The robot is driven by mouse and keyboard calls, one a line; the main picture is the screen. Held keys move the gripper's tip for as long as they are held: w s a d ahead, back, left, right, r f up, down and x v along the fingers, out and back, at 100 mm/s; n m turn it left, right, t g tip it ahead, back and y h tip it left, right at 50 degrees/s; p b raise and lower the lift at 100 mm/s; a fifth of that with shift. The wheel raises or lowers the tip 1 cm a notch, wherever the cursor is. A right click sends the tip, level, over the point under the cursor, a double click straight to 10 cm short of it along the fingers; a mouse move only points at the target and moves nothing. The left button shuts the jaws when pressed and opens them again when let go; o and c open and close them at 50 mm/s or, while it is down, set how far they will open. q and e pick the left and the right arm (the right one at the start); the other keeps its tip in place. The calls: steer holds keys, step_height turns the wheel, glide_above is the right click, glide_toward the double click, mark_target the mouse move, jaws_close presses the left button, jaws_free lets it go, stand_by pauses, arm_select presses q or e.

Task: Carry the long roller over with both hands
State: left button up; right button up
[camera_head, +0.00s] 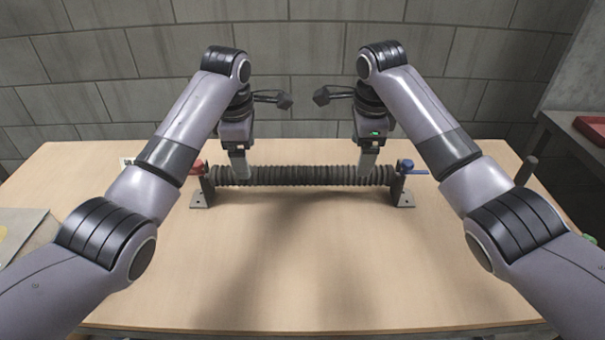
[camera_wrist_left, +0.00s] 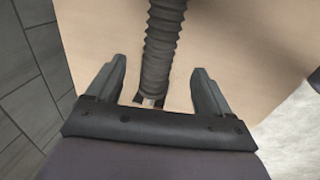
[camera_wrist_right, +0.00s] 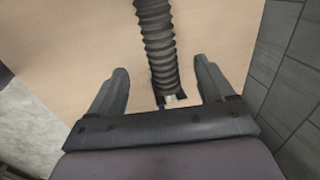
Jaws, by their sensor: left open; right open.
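The long roller (camera_head: 300,175) is a dark, ribbed tube lying left to right in a stand. The stand has a dark bracket at its left end (camera_head: 203,190) and another at its right end (camera_head: 400,190). My left gripper (camera_head: 239,172) is open above the roller's left part; in the left wrist view the roller (camera_wrist_left: 162,45) runs between its fingers (camera_wrist_left: 158,88). My right gripper (camera_head: 368,170) is open above the right part; in the right wrist view the roller (camera_wrist_right: 156,45) runs between its fingers (camera_wrist_right: 163,85). Contact with either gripper cannot be told.
A red piece (camera_head: 196,167) and a blue piece (camera_head: 406,166) sit at the stand's ends. The wooden table (camera_head: 300,270) is clear in front. A grey block wall (camera_head: 300,110) stands behind. A red tray (camera_head: 591,129) lies on a side surface at right.

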mark_target(222, 176)
arm_select(q)
steer(key=shift+w+f, duration=0.25)
steer(key=shift+f, duration=0.9)
steer(key=shift+w+f, duration=0.25)
steer(key=shift+f, duration=0.95)
steer(key=shift+w+f, duration=0.25)
steer(key=shift+f, duration=0.9)
arm_select(e)
steer(key=shift+w+f, duration=0.25)
steer(key=shift+f, duration=0.9)
steer(key=shift+w+f, duration=0.25)
steer(key=shift+f, duration=0.95)
steer(key=shift+w+f, duration=0.25)
steer(key=shift+f, duration=0.9)
arm_select(q)
jaws_close()
arm_select(e)
jaws_close()
arm_select(q)
steer(key=shift+r, duration=0.15)
arm_select(e)
steer(key=shift+r, duration=0.1)
